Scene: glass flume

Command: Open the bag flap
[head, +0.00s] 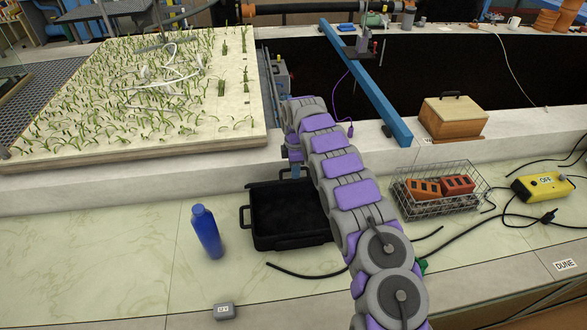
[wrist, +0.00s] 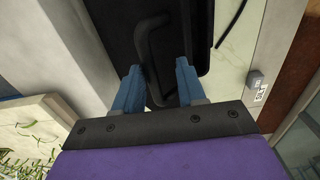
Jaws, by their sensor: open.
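A black bag (head: 275,221) sits on the pale counter, left of my arm in the head view. A looped handle stands at its left side. My arm hides its right part, and I cannot tell the flap from the rest of the dark top. My gripper (head: 294,172) is pointed down at the bag's back edge. In the wrist view the bag (wrist: 195,30) fills the upper middle. A black handle (wrist: 143,45) runs between the two blue fingers of my gripper (wrist: 157,75). The fingers are apart, one on each side of the handle; I cannot tell whether they touch it.
A wire basket (head: 437,205) with orange-red bricks, a yellow box (head: 542,187) and black cables lie to the right. A wooden box (head: 453,120) and a blue beam (head: 365,83) are behind. A planted sand bed (head: 130,90) is back left.

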